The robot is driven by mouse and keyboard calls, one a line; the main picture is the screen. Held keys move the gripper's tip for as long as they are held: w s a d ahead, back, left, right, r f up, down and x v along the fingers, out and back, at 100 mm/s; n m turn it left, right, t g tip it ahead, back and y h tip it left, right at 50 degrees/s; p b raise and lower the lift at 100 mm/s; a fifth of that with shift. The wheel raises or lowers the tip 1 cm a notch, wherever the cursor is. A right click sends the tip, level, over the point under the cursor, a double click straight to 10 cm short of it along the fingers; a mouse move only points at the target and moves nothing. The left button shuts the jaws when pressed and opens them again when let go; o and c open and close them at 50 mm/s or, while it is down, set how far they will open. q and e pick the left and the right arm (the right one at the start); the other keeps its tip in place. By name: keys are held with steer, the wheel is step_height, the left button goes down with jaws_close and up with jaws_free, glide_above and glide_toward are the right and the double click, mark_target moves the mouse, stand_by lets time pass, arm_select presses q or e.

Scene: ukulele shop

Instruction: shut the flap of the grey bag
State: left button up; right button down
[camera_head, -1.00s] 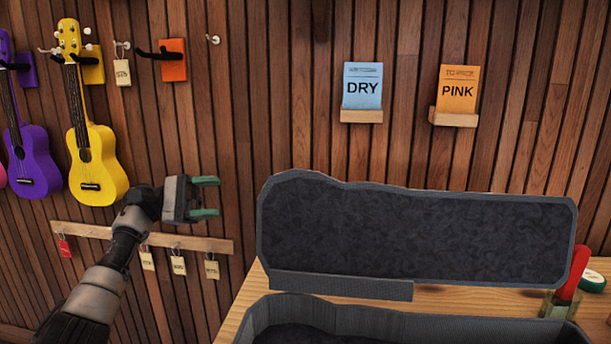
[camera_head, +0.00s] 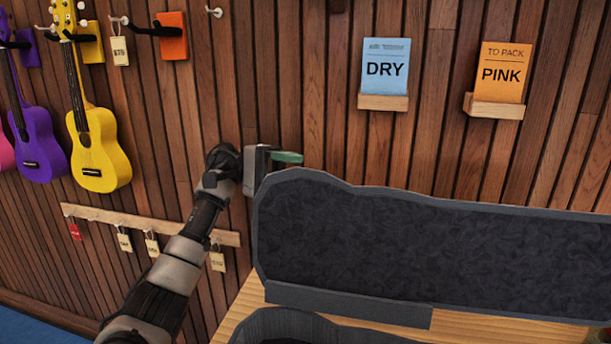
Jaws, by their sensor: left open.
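The grey bag (camera_head: 283,322) lies open on the wooden worktop at the bottom of the head view, its lower part cut off by the frame. Its flap (camera_head: 430,245) stands raised, with the dark fuzzy lining facing me. My left gripper (camera_head: 287,157) is at the flap's upper left corner, its fingers pointing right. One green finger shows just above the flap's top edge; the other is hidden behind the flap. The gripper is open and appears to be on the far side of the flap. I cannot tell whether it touches. My right gripper is out of view.
The wooden worktop (camera_head: 465,328) shows under the flap. Behind is a plank wall with a blue DRY card (camera_head: 386,68), an orange PINK card (camera_head: 502,72), a tag rail (camera_head: 175,231) and hanging ukuleles, including a yellow one (camera_head: 98,150).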

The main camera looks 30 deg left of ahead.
mark_target(305, 179)
arm_select(q)
steer(key=shift+s+d+r, duration=0.1)
steer(key=shift+d, duration=0.75)
steer(key=shift+s+d+r, duration=0.1)
steer(key=shift+d, duration=0.7)
jaws_close()
